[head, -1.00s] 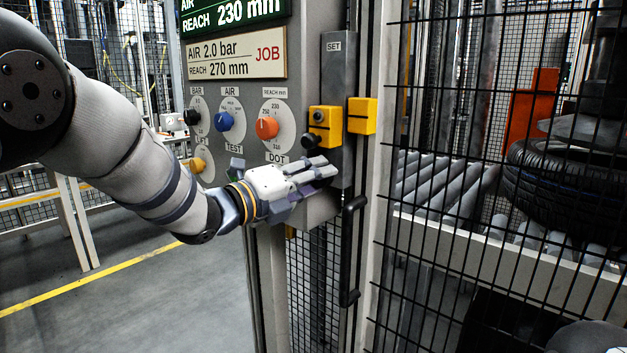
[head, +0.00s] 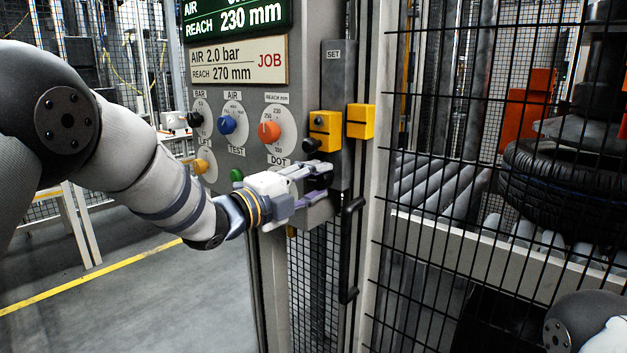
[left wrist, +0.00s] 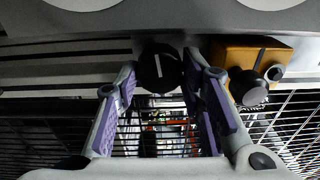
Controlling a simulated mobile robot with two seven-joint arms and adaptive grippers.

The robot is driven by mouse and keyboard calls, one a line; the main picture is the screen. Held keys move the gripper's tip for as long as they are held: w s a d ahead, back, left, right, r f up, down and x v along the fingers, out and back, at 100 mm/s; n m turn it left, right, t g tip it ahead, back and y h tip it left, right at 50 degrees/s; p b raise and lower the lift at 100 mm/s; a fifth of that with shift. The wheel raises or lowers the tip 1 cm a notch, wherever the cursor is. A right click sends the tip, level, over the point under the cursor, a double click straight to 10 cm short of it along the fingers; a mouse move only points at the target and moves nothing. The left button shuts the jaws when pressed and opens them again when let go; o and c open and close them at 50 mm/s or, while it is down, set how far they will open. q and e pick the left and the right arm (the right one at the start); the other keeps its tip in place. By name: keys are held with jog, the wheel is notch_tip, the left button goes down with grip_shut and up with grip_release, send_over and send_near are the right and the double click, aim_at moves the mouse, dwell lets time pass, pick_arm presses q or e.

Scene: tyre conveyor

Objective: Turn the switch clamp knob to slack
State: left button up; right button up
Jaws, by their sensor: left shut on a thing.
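A black knob (left wrist: 158,70) with a white line sits between the purple-padded fingers of my left gripper (left wrist: 160,86) in the left wrist view. In the head view my left gripper (head: 322,177) is shut on this dark knob (head: 318,181) at the lower end of the grey SET rail (head: 338,80). The fingers partly hide it there. Just above is a yellow block (head: 326,124) with a small black knob (head: 312,145); this block (left wrist: 262,55) also shows at the right of the left wrist view. My right gripper is not in view.
The panel left of the rail has an orange knob (head: 269,131), a blue knob (head: 226,124) and a green button (head: 237,175). A second yellow block (head: 360,121) stands beside the rail. A black handle (head: 349,250) hangs below. Mesh fencing and a tyre (head: 560,175) are at the right.

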pick_arm(q)
jog(key=shift+r+n, duration=0.1)
jog(key=shift+n, duration=0.5)
jog(key=o, duration=1.1)
jog(key=shift+d, duration=0.1)
jog(key=shift+o, duration=0.2)
jog(key=v, duration=1.2)
